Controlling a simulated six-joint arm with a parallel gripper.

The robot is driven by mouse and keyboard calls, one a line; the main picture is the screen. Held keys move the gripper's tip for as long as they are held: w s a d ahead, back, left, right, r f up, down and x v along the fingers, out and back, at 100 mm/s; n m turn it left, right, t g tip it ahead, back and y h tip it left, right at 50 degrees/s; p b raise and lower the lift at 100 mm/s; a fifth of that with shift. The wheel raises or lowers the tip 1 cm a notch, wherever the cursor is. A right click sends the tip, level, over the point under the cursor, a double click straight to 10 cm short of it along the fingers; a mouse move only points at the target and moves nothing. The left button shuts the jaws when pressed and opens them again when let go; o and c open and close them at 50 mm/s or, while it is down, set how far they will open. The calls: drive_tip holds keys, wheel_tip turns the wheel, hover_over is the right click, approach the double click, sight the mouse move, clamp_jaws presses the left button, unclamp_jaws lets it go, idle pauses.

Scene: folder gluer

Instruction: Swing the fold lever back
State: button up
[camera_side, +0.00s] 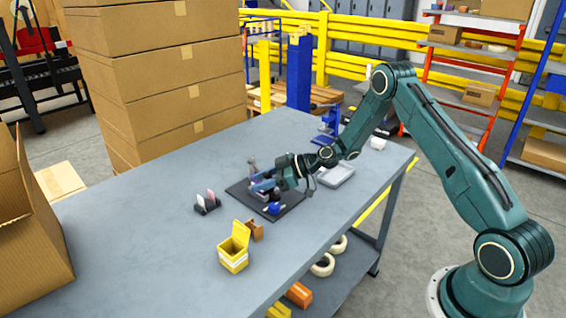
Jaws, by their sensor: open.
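The folder gluer is a small assembly on a dark mat (284,213) in the middle of the grey table. A grey upright piece (252,166) stands at its back left, and a blue round part (274,209) sits at its front. I cannot tell for sure which piece is the fold lever. My gripper (262,186) is low over the mat, reaching in from the right with its fingers pointing left. It is open, at the bluish part of the assembly. The fingers and the assembly overlap, so I cannot tell whether they touch.
A yellow box with a raised lid (233,256) and a small brown piece (255,230) stand in front of the mat. A dark holder with pale cards (207,203) is to the left. A grey tray (337,175) lies behind my wrist.

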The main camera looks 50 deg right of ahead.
drive_tip(key=shift+c, duration=0.2)
clamp_jaws()
drive_tip(key=shift+d, duration=0.1)
drive_tip(key=shift+s+d+r+n+g+y, duration=0.1)
drive_tip(key=shift+s+d+n+g+y, duration=0.15)
drive_tip(key=shift+d+n+g+y, duration=0.45)
drive_tip(key=shift+s+d+f+n+g+y, duration=0.1)
drive_tip(key=shift+s+d+n+g+y, duration=0.25)
drive_tip(key=shift+d+n+g, duration=0.55)
drive_tip(key=shift+s+d+r+n+g+y, duration=0.1)
drive_tip(key=shift+s+d+n+g+y, duration=0.1)
drive_tip(key=shift+d+n+g+y, duration=0.6)
drive_tip(key=shift+d+t+h, duration=0.2)
drive_tip(key=shift+t+h, duration=0.05)
drive_tip(key=shift+t, duration=0.05)
drive_tip(key=shift+o, duration=0.2)
unclamp_jaws()
drive_tip(key=shift+s, duration=0.1)
